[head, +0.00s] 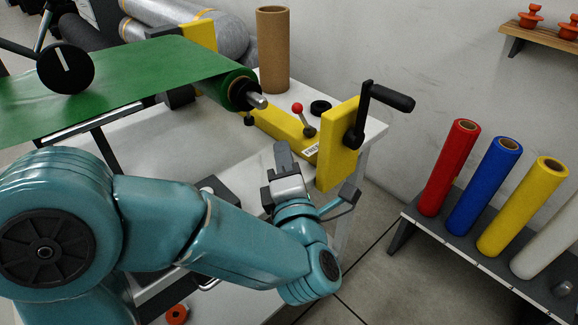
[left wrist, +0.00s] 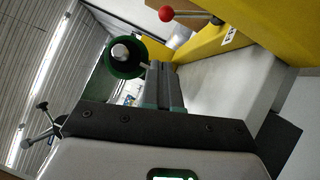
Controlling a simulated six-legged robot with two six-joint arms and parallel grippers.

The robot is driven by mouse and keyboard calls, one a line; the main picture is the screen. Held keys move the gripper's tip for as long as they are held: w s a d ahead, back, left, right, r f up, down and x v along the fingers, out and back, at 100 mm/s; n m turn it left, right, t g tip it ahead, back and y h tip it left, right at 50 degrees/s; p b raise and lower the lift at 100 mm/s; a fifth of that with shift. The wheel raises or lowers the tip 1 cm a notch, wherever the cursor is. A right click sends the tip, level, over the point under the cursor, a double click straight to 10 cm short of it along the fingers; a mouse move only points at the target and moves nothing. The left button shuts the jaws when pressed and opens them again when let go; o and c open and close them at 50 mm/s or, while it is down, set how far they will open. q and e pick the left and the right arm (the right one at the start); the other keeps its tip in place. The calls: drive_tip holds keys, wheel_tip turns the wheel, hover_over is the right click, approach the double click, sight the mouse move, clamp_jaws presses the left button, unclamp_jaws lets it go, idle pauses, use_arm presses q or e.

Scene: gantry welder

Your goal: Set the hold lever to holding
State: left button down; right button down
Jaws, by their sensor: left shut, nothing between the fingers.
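The hold lever (head: 303,119) has a red ball knob on a short rod and a dark pivot. It stands on a yellow bracket (head: 278,124) and leans left from its pivot. A white label (head: 311,151) beside it seems to read FREE. My left gripper (head: 281,146) is shut and empty, just in front of the bracket and below the lever, apart from the knob. In the left wrist view the closed fingers (left wrist: 164,80) point toward the roller end, and the lever's red knob (left wrist: 166,14) shows at the top. My right gripper is not in view.
A yellow upright with a black crank (head: 387,97) stands right of the lever. A green sheet runs over a roller (head: 241,91) to the left. A cardboard tube (head: 273,50) stands behind. Coloured rolls (head: 449,168) stand on a rack at right.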

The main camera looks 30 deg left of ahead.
sight(298, 109)
use_arm(q)
drive_tip(key=w+a+r, duration=0.1)
drive_tip(key=w+a, duration=0.1)
drive_tip(key=w, duration=0.5)
drive_tip(key=shift+r, duration=0.4)
drive_tip(key=shift+d, duration=0.1)
drive_tip(key=w+r+m+p, duration=0.1)
drive_tip(key=p, duration=0.1)
drive_tip(key=r+m+g+h+p, duration=0.1)
drive_tip(key=p, duration=0.1)
drive_tip(key=shift+w+d+m, duration=0.3)
drive_tip(key=shift+w, duration=0.1)
drive_tip(key=shift+f, duration=0.15)
drive_tip(key=shift+a+f, duration=0.1)
